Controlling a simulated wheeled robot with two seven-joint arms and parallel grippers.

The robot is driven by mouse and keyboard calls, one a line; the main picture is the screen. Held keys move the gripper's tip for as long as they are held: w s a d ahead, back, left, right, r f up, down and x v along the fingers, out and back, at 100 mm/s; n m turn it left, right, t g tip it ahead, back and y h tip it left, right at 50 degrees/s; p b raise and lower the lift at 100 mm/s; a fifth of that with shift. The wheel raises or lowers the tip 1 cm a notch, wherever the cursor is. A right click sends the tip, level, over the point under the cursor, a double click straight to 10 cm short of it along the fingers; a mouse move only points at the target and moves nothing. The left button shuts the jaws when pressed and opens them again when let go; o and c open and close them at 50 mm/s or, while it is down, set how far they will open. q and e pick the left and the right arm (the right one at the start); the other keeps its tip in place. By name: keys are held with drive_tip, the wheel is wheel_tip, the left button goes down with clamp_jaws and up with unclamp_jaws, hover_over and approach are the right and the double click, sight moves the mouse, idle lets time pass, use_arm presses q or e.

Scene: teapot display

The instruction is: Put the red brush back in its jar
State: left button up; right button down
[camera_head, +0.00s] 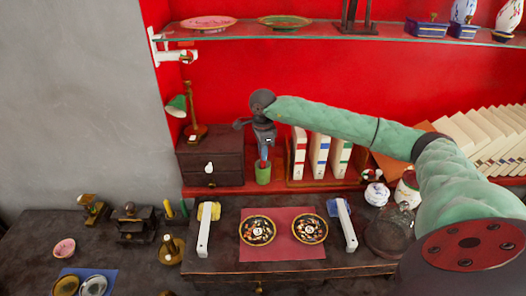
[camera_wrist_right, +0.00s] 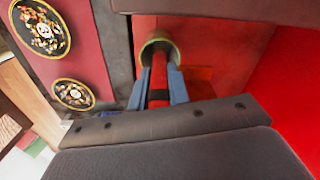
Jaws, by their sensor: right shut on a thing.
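The green jar (camera_head: 263,173) stands upright on the red ledge, between the dark drawer box and the white binders. My right gripper (camera_head: 265,152) points down just above it. In the right wrist view, the gripper's blue fingers (camera_wrist_right: 158,92) are shut on the red brush (camera_wrist_right: 158,72), which has a dark band. The brush points into the round mouth of the jar (camera_wrist_right: 152,44). How deep its end sits inside is hidden. In the head view, the brush is mostly hidden by the fingers. My left gripper is not in view.
The dark drawer box (camera_head: 210,160) with a green lamp (camera_head: 178,104) stands left of the jar. White binders (camera_head: 320,155) stand close on the right. A glass shelf (camera_head: 330,30) runs above. Two patterned plates lie on a red mat (camera_head: 283,252) in front.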

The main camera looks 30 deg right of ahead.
drive_tip(key=shift+w+f, duration=0.1)
drive_tip(key=shift+f, duration=0.45)
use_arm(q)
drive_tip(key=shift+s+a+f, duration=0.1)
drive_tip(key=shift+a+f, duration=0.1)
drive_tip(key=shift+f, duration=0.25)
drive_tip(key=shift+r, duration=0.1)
use_arm(e)
drive_tip(key=shift+f, duration=0.1)
drive_tip(key=c, duration=1.3)
unclamp_jaws()
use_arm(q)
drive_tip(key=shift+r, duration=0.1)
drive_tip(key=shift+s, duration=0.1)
